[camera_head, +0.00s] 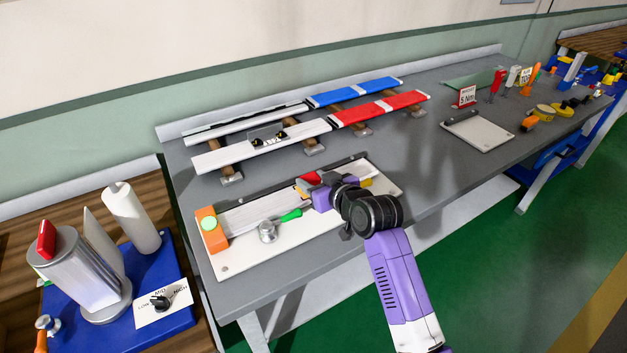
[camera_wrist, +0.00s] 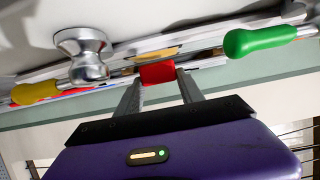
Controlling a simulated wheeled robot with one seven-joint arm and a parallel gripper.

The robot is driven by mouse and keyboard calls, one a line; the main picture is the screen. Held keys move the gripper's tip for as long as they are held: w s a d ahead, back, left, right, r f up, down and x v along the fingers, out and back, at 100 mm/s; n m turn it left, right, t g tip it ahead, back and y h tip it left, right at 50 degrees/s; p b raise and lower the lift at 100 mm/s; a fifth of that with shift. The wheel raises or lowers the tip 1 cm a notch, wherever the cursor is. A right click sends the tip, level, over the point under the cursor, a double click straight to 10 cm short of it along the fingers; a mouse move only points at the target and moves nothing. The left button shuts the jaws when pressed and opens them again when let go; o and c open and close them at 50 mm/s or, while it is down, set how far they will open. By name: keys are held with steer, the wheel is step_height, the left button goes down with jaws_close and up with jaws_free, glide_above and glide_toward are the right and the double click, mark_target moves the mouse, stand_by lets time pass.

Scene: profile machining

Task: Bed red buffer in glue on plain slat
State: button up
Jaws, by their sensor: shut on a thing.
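My gripper (camera_head: 322,192) is over the white work board (camera_head: 245,262) near the table's front. In the wrist view its two fingers (camera_wrist: 158,82) are shut on the red buffer (camera_wrist: 158,72), a small red block. A red patch, apparently this buffer, shows beside the gripper in the head view (camera_head: 309,178). The pale plain slat (camera_head: 258,212) lies along the board, its right part hidden by my gripper. An amber strip (camera_wrist: 150,54), possibly glue, shows just beyond the buffer in the wrist view. I cannot tell whether the buffer touches the slat.
An orange block (camera_head: 211,230) stands at the slat's left end. Behind are white, blue (camera_head: 355,91) and red (camera_head: 380,107) profiles on supports. Table between board and right tray (camera_head: 480,131) is clear.

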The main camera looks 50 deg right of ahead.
steer(key=shift+f+b, duration=0.45)
steer(key=shift+f, duration=0.4)
stand_by(1.0)
steer(key=o, duration=1.5)
steer(key=shift+c, duration=0.2)
steer(key=shift+r, duration=0.1)
steer(key=v, duration=0.7)
steer(key=shift+s+a+r+b, duration=0.1)
steer(key=shift+s+b, duration=0.25)
